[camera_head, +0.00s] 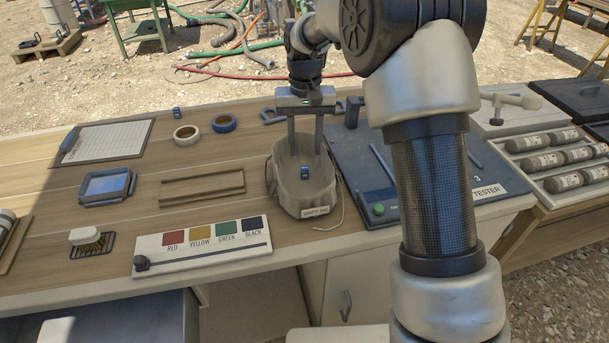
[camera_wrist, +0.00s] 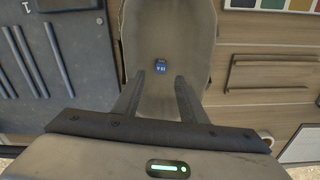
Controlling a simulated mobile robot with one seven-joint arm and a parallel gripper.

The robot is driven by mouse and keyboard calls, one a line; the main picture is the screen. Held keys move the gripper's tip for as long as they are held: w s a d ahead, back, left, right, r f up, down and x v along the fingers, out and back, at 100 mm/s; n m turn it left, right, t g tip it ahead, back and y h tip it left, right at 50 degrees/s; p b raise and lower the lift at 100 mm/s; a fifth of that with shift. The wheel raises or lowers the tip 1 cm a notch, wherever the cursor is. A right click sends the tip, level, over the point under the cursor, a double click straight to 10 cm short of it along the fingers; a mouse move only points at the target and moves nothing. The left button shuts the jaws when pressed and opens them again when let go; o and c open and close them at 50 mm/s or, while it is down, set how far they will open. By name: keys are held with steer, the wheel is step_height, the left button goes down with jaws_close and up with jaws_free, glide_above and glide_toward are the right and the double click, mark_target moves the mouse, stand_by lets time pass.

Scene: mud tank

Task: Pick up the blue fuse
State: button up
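A small blue fuse (camera_head: 305,172) with white marking lies inside the pale cloth sample bag (camera_head: 310,204), which stands open on the bench. The fuse also shows in the wrist view (camera_wrist: 161,67), near the middle of the bag's floor. My gripper (camera_head: 305,152) points down over the bag, its two fingers apart with nothing between them. In the wrist view the fingertips (camera_wrist: 160,79) stand on either side of the fuse's line, with the fuse just beyond them. I cannot tell the exact height left between the tips and the fuse.
A similar small dark-blue piece (camera_head: 177,113) lies at the bench's back.

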mark_target(304, 167)
step_height(304, 167, down, 7)
steer(key=shift+s+a+r+b, duration=0.1)
steer(key=shift+b, duration=0.6)
jaws_close()
